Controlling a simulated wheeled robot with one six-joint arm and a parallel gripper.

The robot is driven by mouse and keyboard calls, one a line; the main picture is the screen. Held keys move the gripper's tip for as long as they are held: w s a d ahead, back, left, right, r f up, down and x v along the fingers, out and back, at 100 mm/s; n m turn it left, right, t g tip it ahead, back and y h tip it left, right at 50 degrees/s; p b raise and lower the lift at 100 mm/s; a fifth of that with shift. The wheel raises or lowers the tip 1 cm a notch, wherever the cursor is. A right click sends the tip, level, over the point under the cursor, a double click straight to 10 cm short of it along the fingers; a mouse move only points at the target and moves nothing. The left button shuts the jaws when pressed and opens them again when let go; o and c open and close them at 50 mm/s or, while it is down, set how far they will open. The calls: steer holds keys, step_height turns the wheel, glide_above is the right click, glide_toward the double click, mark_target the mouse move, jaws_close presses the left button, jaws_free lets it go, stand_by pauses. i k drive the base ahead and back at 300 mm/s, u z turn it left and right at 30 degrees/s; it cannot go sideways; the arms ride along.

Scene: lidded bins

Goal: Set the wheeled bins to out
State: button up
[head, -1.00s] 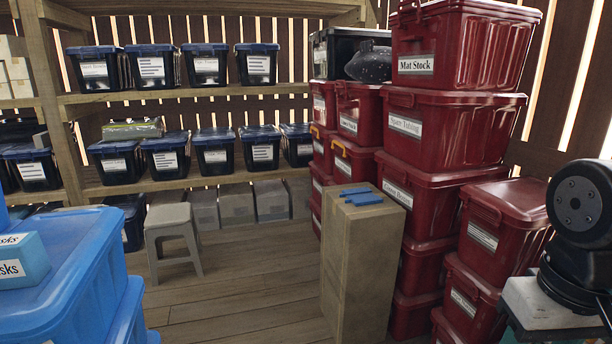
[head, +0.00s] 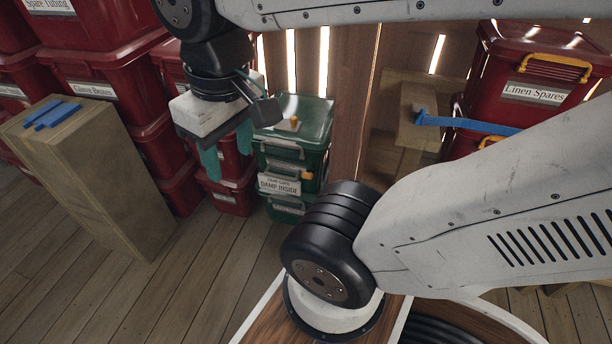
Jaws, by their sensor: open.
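No bin with visible wheels shows, and I can make out no in/out marking. My gripper (head: 228,152) hangs at the upper left of the head view, with two teal fingertips pointing down. It is open, with nothing seen between the fingers. Behind it and to its right stands a stack of green lidded bins (head: 308,150) with a label reading "DAMP INSIDE" (head: 279,185). A small orange piece (head: 294,121) is on the top green lid.
Stacked red bins (head: 90,90) stand at left, behind a tall wooden block (head: 100,170) with blue pieces (head: 57,114) on top. At right is a red "Linen Spares" bin (head: 520,75), with a blue strip (head: 465,124) near it. Plank floor (head: 190,265) is clear at lower left.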

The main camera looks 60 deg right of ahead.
mark_target(298, 169)
steer(key=z, duration=1.8)
steer(key=k, duration=1.3)
steer(key=i, duration=0.5)
steer(key=u, duration=0.5)
steer(key=i, duration=1.15)
